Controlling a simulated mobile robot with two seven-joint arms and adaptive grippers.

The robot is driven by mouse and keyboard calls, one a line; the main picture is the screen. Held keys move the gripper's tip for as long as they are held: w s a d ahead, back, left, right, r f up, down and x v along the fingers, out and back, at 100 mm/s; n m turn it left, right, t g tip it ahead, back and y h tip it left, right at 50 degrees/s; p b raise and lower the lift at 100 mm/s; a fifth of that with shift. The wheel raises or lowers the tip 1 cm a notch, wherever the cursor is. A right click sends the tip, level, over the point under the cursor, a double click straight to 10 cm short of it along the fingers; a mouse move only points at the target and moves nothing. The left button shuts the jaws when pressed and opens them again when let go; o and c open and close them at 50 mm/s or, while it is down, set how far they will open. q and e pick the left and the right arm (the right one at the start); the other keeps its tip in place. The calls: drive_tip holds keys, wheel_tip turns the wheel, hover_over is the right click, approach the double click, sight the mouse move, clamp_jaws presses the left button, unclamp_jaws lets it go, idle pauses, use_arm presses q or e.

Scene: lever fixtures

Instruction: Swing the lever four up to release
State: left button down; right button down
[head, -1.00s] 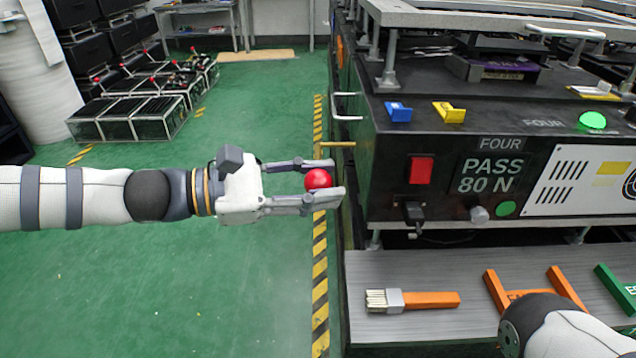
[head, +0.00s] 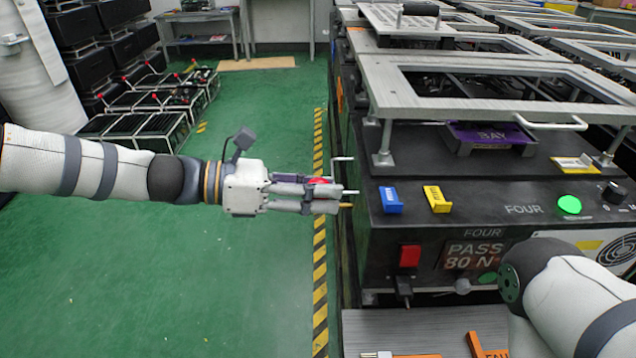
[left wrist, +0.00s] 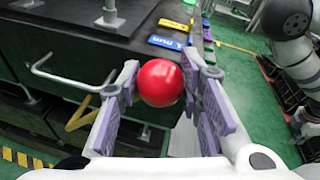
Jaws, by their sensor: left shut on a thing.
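The fixture marked FOUR (head: 523,209) is a black box at the right in the head view, with a PASS 80 N display (head: 473,253) on its front. The lever's red ball knob (head: 321,181) is at its left side, partly hidden by my fingers. My left gripper (head: 325,195) is shut on the knob from the left. In the left wrist view the red ball (left wrist: 160,82) sits between the finger pads. The lever's arm is mostly hidden. My right arm shows at the lower right; its gripper is out of view.
Blue (head: 391,199) and yellow (head: 437,199) tags stand on the fixture's front ledge. A silver handle (left wrist: 75,75) and a yellow bar (left wrist: 78,113) stick out of the side close to my left gripper.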

use_arm(q)
drive_tip(key=shift+f, duration=0.1)
idle(0.3)
drive_tip(key=c, duration=1.1)
unclamp_jaws()
drive_tip(key=shift+w, duration=0.1)
drive_tip(key=v, duration=1.2)
